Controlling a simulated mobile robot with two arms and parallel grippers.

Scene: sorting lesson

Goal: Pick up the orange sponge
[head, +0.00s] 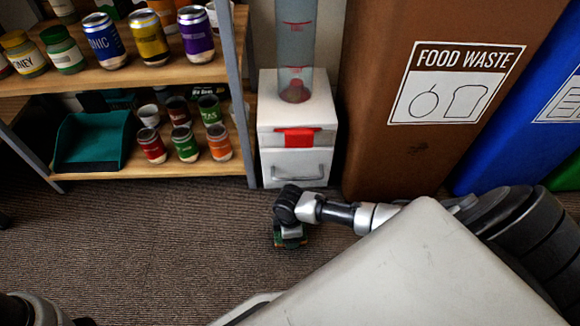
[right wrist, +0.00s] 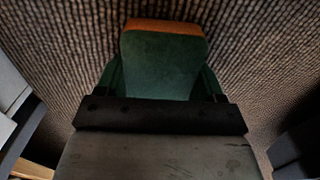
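The orange sponge (right wrist: 163,27) has a dark green top face and an orange edge. In the right wrist view it fills the space between the two fingers of my right gripper (right wrist: 163,80). The fingers lie along its left and right sides with no clear gap, but I cannot tell whether they press on it. In the head view my right gripper (head: 290,236) points down at the carpet and hides most of the sponge; a little green and orange shows at its tip. Whether the sponge touches the floor is unclear. My left gripper is not in view.
A wooden shelf (head: 190,73) with cans, jars and a teal bin (head: 92,140) stands at the left. A white drawer unit (head: 297,165) and a brown food waste bin (head: 400,160) stand behind my right gripper. Open carpet (head: 150,235) lies to its left.

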